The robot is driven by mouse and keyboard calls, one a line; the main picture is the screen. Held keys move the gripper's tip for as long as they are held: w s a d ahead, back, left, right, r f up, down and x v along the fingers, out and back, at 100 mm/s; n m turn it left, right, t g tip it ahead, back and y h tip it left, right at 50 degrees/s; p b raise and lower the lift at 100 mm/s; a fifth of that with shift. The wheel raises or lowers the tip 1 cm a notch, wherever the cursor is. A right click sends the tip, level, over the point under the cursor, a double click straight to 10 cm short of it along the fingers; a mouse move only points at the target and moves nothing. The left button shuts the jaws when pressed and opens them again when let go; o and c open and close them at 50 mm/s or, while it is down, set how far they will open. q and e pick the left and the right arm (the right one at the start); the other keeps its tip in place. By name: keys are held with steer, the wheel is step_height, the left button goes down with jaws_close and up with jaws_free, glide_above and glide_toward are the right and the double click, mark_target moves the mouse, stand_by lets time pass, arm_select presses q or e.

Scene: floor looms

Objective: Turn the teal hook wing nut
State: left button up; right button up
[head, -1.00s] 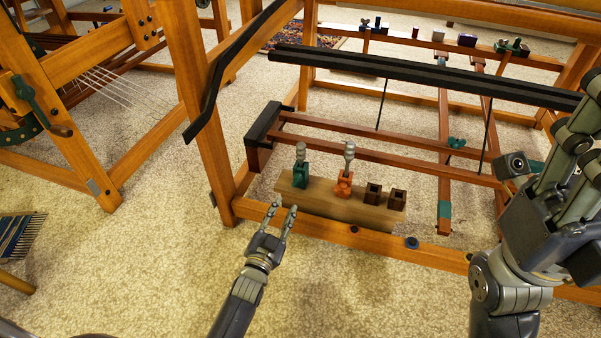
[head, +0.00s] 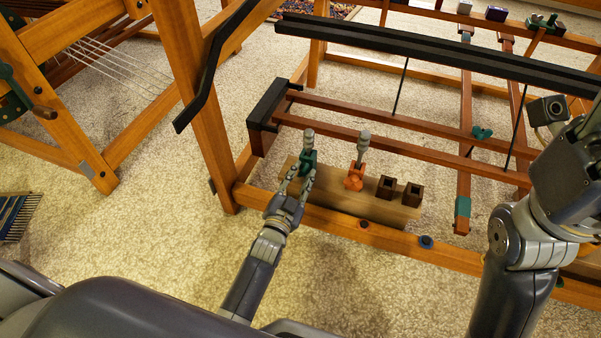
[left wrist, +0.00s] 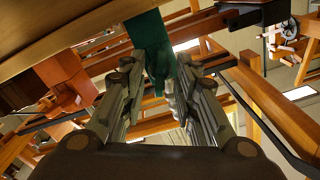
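A teal hook piece (head: 308,160) with a grey knob on top stands at the left end of a wooden block (head: 390,208). My left gripper (head: 298,178) is at its near side, fingers spread. In the left wrist view the teal piece (left wrist: 150,42) reaches between the two fingers (left wrist: 160,90), which look apart on either side of it; contact is not clear. A teal wing nut (head: 482,132) sits on a red-brown bar farther back to the right. My right gripper (head: 588,125) is at the right edge, partly cut off, and its fingertips cannot be made out.
An orange piece (head: 356,176) with a grey knob stands beside the teal one, then two dark brown sockets (head: 400,190). The loom's front rail (head: 370,235) runs before the block, and a black bar (head: 440,55) crosses above.

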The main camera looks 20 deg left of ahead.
arm_select(q)
jaws_close()
